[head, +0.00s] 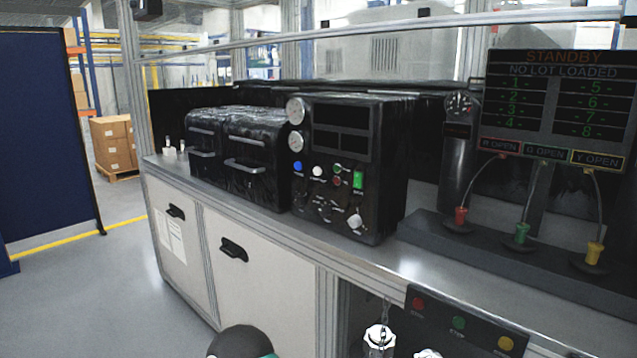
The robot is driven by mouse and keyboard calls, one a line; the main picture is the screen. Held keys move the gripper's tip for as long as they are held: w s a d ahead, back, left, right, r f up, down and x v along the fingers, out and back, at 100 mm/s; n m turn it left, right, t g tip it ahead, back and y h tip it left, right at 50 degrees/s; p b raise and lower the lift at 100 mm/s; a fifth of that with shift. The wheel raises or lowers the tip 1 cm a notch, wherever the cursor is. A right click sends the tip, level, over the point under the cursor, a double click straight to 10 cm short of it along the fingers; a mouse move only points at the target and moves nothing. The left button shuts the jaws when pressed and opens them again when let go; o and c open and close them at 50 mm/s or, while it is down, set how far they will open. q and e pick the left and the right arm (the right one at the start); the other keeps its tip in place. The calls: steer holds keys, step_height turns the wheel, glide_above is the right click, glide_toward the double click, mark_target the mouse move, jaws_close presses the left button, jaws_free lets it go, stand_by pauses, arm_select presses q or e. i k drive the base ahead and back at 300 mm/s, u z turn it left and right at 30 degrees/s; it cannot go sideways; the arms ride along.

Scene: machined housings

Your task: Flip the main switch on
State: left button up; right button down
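A black control unit (391,150) stands on the metal bench. Its front faces me at an angle. Neither of my grippers shows in the head view; only a dark rounded part, likely of my arm, shows at the bottom edge.
Two black lidded units (255,158) stand left of the control unit. On the right, a board (556,110) reads STANDBY, NO LOT LOADED, above red, green and yellow plugs (522,234). Silver fittings (379,341) hang at the bench front. Floor at left is free.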

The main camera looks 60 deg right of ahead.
mark_target(357, 177)
steer(key=z, duration=0.45)
steer(key=i, duration=1.15)
steer(key=z, duration=1.05)
steer(key=i, duration=0.3)
steer(key=z, duration=0.2)
steer(key=k, duration=0.55)
steer(key=z, duration=0.35)
steer(key=i, duration=0.55)
steer(key=u, duration=0.2)
